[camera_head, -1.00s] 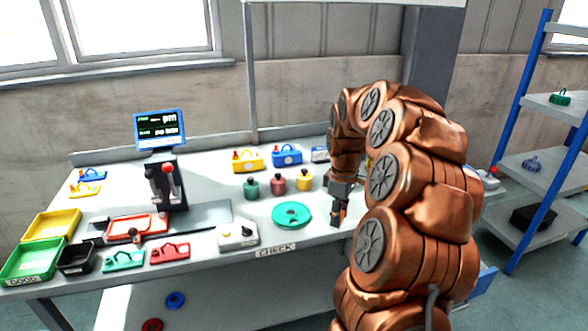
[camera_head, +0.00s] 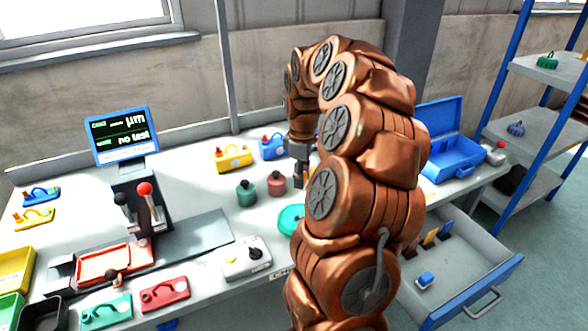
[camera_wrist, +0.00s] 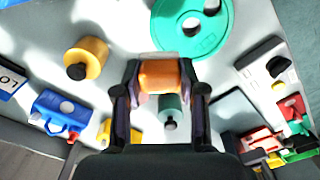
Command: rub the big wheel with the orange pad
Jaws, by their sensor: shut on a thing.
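My gripper (camera_head: 299,180) is shut on the orange pad (camera_wrist: 160,76), which shows between the two fingertips in the wrist view. The big wheel is a flat teal disc (camera_wrist: 190,30) with holes, lying on the bench. In the head view only the left part of the wheel (camera_head: 289,218) shows, the rest hidden by my arm. My gripper is above the bench, near the wheel's far side and close to the red pot (camera_head: 277,184).
A teal pot (camera_head: 246,194) and a yellow pot (camera_wrist: 88,58) stand near my gripper. A grey-white box (camera_head: 246,257) lies left of the wheel. A tester with a screen (camera_head: 122,137) stands at the left. An open drawer (camera_head: 480,262) and an open blue toolbox (camera_head: 452,165) are at the right.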

